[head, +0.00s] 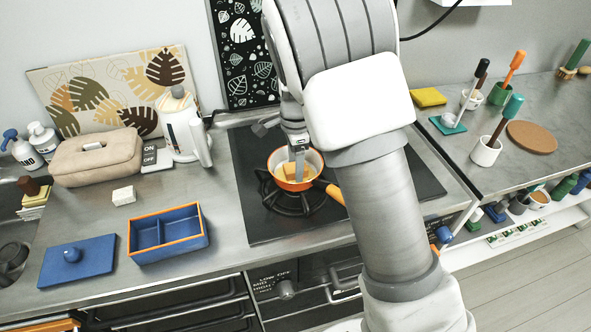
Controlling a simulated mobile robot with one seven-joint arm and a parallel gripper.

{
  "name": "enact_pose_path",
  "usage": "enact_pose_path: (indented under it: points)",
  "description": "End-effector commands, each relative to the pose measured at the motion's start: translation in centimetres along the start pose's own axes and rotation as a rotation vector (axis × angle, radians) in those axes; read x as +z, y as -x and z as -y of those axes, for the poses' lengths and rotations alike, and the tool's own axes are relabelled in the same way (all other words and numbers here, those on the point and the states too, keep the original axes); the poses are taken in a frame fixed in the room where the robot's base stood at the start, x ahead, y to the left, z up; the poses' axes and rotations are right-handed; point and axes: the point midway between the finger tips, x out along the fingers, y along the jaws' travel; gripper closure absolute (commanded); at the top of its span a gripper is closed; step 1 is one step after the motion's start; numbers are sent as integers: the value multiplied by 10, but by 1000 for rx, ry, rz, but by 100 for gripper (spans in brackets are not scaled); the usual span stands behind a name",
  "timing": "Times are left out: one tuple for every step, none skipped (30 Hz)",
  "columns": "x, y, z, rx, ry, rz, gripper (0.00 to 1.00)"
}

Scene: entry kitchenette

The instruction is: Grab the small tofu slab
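A small tan slab (290,172), which looks like the tofu slab, lies in an orange pan (277,158) with a pale inside. The pan sits on the burner of the black cooktop, its orange handle pointing to the lower right. My gripper (299,176) reaches down into the pan at the slab. Its fingers overlap the slab in the picture. From this side I cannot tell whether they are apart or closed on it. My arm hides the right part of the cooktop.
A blue two-compartment box (168,251) with an orange rim and a blue lid (77,263) lie on the counter at left. A small white block (124,196), a beige case (97,158) and a white kettle (181,128) stand behind. A side counter at right holds cups with utensils.

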Motion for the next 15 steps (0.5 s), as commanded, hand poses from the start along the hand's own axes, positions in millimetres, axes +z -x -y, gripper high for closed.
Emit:
enact_pose_path:
  points:
    - [0, 0, 0, 0, 0, 0, 47]
    - [0, 0, 0, 0, 0, 0, 52]
    - [0, 0, 0, 0, 0, 0, 59]
    - [0, 0, 0, 0, 0, 0, 65]
    - [0, 0, 0, 0, 0, 0, 70]
    - [0, 0, 0, 0, 0, 0, 77]
    - [0, 0, 0, 0, 0, 0, 83]
    - [0, 0, 0, 0, 0, 0, 88]
    - [0, 0, 0, 0, 0, 0, 95]
    - [0, 0, 0, 0, 0, 0, 100]
    - [0, 0, 0, 0, 0, 0, 100]
    - [0, 0, 0, 0, 0, 0, 100]
    - [0, 0, 0, 0, 0, 0, 100]
    - [0, 0, 0, 0, 0, 0, 100]
    - [0, 0, 0, 0, 0, 0, 100]
